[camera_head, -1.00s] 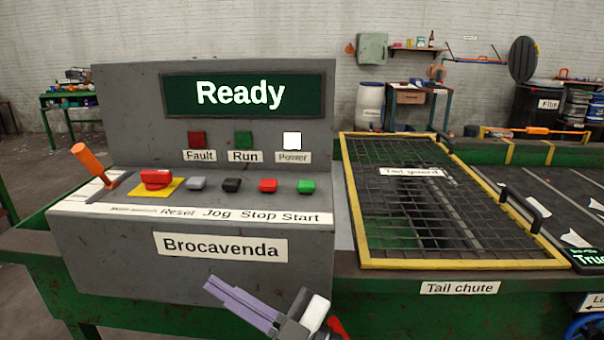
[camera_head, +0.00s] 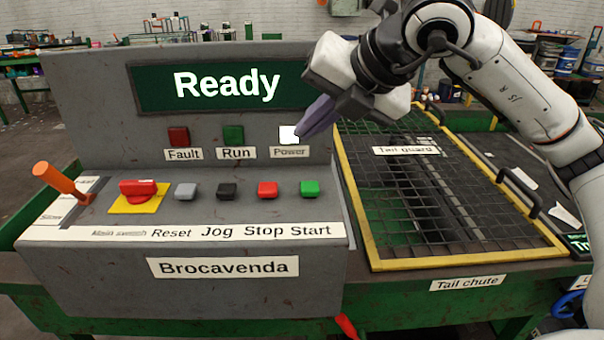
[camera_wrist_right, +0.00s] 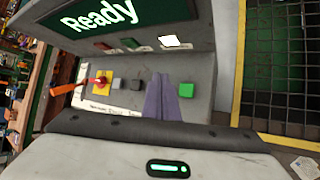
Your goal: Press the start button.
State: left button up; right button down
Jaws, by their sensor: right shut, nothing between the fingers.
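The green start button (camera_head: 310,188) is at the right end of the button row on the grey control panel (camera_head: 90,262), above the word Start. It also shows in the right wrist view (camera_wrist_right: 186,90), just right of the fingers. My right gripper (camera_head: 303,133) is shut and empty. Its purple fingers point down and left, above and behind the start button, in front of the white Power lamp (camera_head: 288,135) in the picture. They look apart from the button. In the right wrist view the fingertips (camera_wrist_right: 161,77) overlap the red stop button's place. My left gripper is not in view.
Left of the start button are the red stop button (camera_head: 267,189), black jog button (camera_head: 227,190), grey reset button (camera_head: 185,191) and red main switch (camera_head: 138,190). The screen reads Ready. The yellow-framed tail guard (camera_head: 355,210) lies right of the panel.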

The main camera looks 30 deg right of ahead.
aim_at(314, 189)
jog(key=shift+d+r+h, duration=0.3)
jog(key=shift+d+r, duration=0.2)
jog(key=shift+d, duration=0.15)
jog(key=shift+f, duration=0.1)
notch_tip(314, 189, down, 9)
jog(key=b, duration=0.6)
dwell(0.5)
dwell(1.2)
jog(key=shift+f+b, duration=0.3)
jog(key=shift+b, duration=0.5)
